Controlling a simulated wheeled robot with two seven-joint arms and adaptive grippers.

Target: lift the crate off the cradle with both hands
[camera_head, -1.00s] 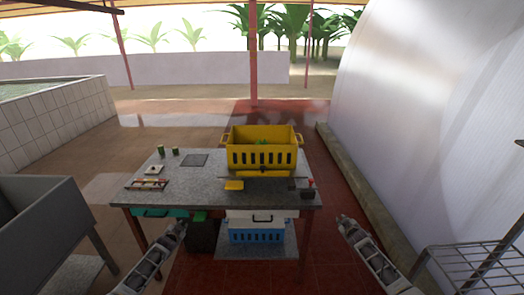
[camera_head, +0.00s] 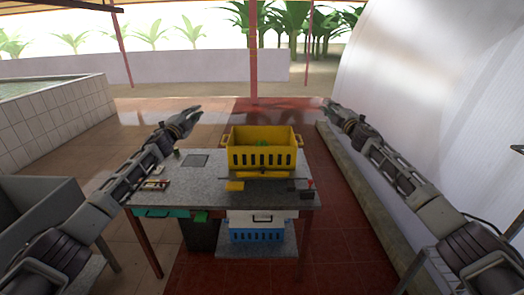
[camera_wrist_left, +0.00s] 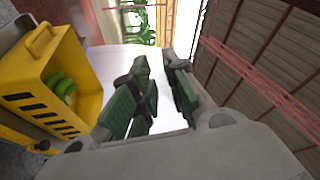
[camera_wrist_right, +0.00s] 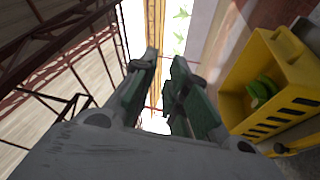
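The yellow crate (camera_head: 240,158) with slotted sides sits on the cradle (camera_head: 262,175) at the right part of the grey table, with green fruit (camera_head: 262,143) inside. The cradle is mostly hidden under it. The crate also shows in the left wrist view (camera_wrist_left: 85,75) and the right wrist view (camera_wrist_right: 250,70), with a handle on its end. My left gripper (camera_head: 197,113) is raised left of the crate, open and empty. My right gripper (camera_head: 329,109) is raised right of it, open and empty. Both are apart from the crate.
The grey table (camera_head: 215,195) carries a small tray (camera_head: 155,184) and a dark plate (camera_head: 195,160) left of the crate. A blue crate (camera_head: 257,235) stands below. A pale curved wall (camera_head: 430,90) is at the right, and a wire rack (camera_head: 440,265) at the front right.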

